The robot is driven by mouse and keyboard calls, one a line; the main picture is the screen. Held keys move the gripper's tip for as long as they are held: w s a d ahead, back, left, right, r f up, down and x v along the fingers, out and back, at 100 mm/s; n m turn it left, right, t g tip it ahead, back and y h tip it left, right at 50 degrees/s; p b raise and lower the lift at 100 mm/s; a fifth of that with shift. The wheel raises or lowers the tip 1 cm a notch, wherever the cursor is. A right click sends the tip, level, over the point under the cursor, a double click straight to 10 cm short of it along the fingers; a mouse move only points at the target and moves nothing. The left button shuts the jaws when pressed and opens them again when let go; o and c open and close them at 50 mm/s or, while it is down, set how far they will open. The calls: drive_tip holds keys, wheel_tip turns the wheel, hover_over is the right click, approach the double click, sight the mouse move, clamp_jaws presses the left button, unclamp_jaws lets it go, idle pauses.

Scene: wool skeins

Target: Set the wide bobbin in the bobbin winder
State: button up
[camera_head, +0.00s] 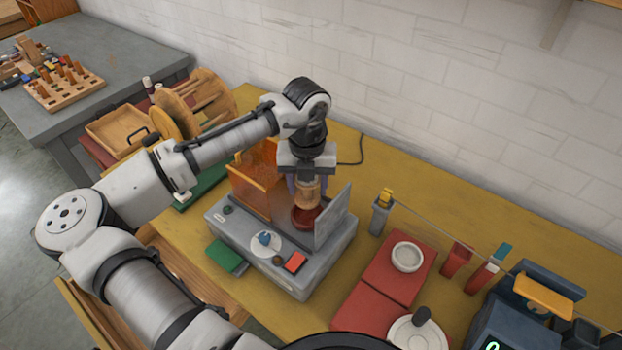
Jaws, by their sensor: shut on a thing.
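The bobbin winder (275,275) is a grey box on the yellow bench, with an orange see-through guard (252,190) at its left and a grey upright plate (331,218) at its right. My gripper (306,190) points down over the winder between guard and plate. It is shut on a tan, wood-coloured bobbin (308,193), which looks upright. A dark red round seat (305,217) shows right below the bobbin. I cannot tell whether the bobbin touches the seat. The gripper partly hides the bobbin's upper part.
Red mats (370,295) with a white ring (407,257) lie right of the winder. A grey post (380,215) stands close by on that side. Wooden reels (195,100) and a wooden tray (118,130) are at the back left. The yellow bench (455,205) is clear along the wall.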

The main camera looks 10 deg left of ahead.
sight(308, 201)
wheel_tip(308, 201, down, 3)
drive_tip(key=b, duration=0.3)
drive_tip(key=shift+f, duration=0.15)
drive_tip(key=shift+f+b, duration=0.6)
drive_tip(key=shift+f, duration=0.75)
drive_tip(key=o, duration=1.1)
drive_tip(key=shift+c, duration=0.2)
drive_tip(key=shift+r, duration=0.1)
wheel_tip(308, 201, up, 14)
drive_tip(key=shift+f+b, duration=0.15)
drive_tip(key=shift+b, duration=0.95)
drive_tip(key=shift+s, duration=0.1)
